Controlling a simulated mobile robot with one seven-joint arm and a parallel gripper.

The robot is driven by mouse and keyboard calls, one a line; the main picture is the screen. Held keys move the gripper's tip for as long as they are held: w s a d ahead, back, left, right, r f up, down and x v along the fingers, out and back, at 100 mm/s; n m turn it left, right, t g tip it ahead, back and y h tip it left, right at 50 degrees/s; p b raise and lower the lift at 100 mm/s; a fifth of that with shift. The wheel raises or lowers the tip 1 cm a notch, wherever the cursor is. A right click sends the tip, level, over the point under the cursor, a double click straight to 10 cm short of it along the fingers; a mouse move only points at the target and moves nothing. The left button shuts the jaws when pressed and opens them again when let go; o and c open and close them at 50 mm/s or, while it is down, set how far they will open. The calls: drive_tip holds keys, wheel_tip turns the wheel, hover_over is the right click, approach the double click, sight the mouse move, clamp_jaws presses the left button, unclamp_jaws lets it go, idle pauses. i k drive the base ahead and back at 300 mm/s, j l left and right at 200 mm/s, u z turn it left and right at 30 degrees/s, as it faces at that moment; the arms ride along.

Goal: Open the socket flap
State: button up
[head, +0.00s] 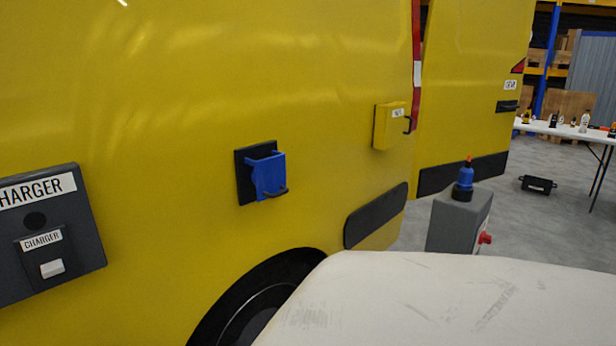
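The blue socket flap (268,176) is on a black square plate (242,180) on the side of a yellow vehicle, left of the middle of the head view. A dark curved handle (277,193) sticks out at the flap's lower edge. The flap hangs in front of the plate and no socket opening shows behind it. I cannot tell whether it lies fully flat. My gripper is not in view, and nothing touches the flap.
A dark charger box (50,235) is at left. A yellow box (389,127) with a black hook is on the vehicle at right. A grey pedestal (458,222) carries a blue connector (464,184). A table (570,132) with bottles stands far right. The wheel (265,300) is below.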

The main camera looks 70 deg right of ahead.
sight(271, 172)
drive_tip(key=z, duration=1.7)
drive_tip(key=i+j+u, duration=0.15)
drive_tip(key=i+u, duration=0.2)
drive_tip(key=i, duration=0.25)
